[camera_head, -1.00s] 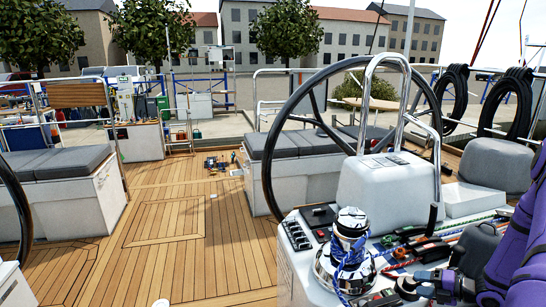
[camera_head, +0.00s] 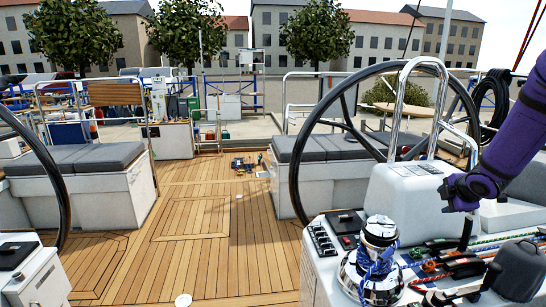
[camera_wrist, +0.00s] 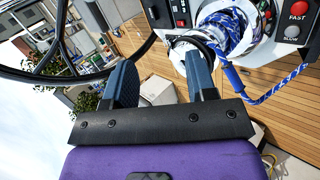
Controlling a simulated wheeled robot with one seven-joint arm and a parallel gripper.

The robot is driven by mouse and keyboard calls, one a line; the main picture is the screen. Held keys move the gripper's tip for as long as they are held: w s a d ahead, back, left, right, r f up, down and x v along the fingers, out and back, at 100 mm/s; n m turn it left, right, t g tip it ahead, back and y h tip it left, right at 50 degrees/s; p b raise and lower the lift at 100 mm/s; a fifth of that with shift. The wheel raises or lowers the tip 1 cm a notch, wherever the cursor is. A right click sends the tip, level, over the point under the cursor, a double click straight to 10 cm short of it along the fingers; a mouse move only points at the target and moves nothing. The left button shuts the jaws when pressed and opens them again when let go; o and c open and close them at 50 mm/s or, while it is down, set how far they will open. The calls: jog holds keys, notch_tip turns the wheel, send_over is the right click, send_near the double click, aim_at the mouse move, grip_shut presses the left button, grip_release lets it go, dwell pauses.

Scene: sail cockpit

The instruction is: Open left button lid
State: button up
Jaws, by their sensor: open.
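A black lid-like cover (camera_head: 346,220) sits on the white right console (camera_head: 400,190), beside a row of black switches (camera_head: 321,240). A similar dark cover (camera_head: 14,254) tops the left console at the picture's left edge. I cannot tell from the frames which is the left button lid. In the wrist view, a panel at the top right has a red FAST button (camera_wrist: 299,9) and a grey SLOW button (camera_wrist: 292,30). My gripper (camera_wrist: 158,62) is open and empty, its two blue fingers apart. In the head view my purple arm is above the right console; the fingers are not clear.
A chrome winch (camera_head: 372,265) with blue-white rope stands on the right console's near side. Ropes and clutches (camera_head: 455,262) lie to its right. A large steering wheel (camera_head: 296,170) and a steel rail (camera_head: 437,75) rise behind. The teak deck (camera_head: 200,225) is mostly clear.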

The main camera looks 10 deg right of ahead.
jog(key=s+a+r+m+g+h, duration=0.1)
jog(key=s+a+r+m+g, duration=0.1)
jog(key=s+a+r+m, duration=1)
jog(key=s+a+r, duration=0.5)
jog(key=s+a, duration=0.1)
jog(key=shift+a+r, duration=0.25)
jog(key=shift+r, duration=0.05)
jog(key=s+a+m+y, duration=0.1)
jog(key=s+a, duration=0.1)
jog(key=s, duration=0.1)
jog(key=s+a+m+g+y, duration=0.1)
jog(key=s+a, duration=0.2)
jog(key=s, duration=0.1)
jog(key=s+a+m+y, duration=0.1)
jog(key=s+a, duration=0.1)
jog(key=s, duration=0.2)
jog(key=shift+s+a+r+m, duration=0.25)
jog(key=shift+a+m, duration=0.1)
jog(key=shift+m, duration=0.05)
jog(key=shift+c, duration=0.3)
jog(key=shift+s+a+g, duration=0.15)
jog(key=shift+s+g, duration=0.1)
jog(key=shift+g, duration=0.05)
jog(key=c, duration=0.4)
grip_shut()
jog(key=shift+s, duration=0.1)
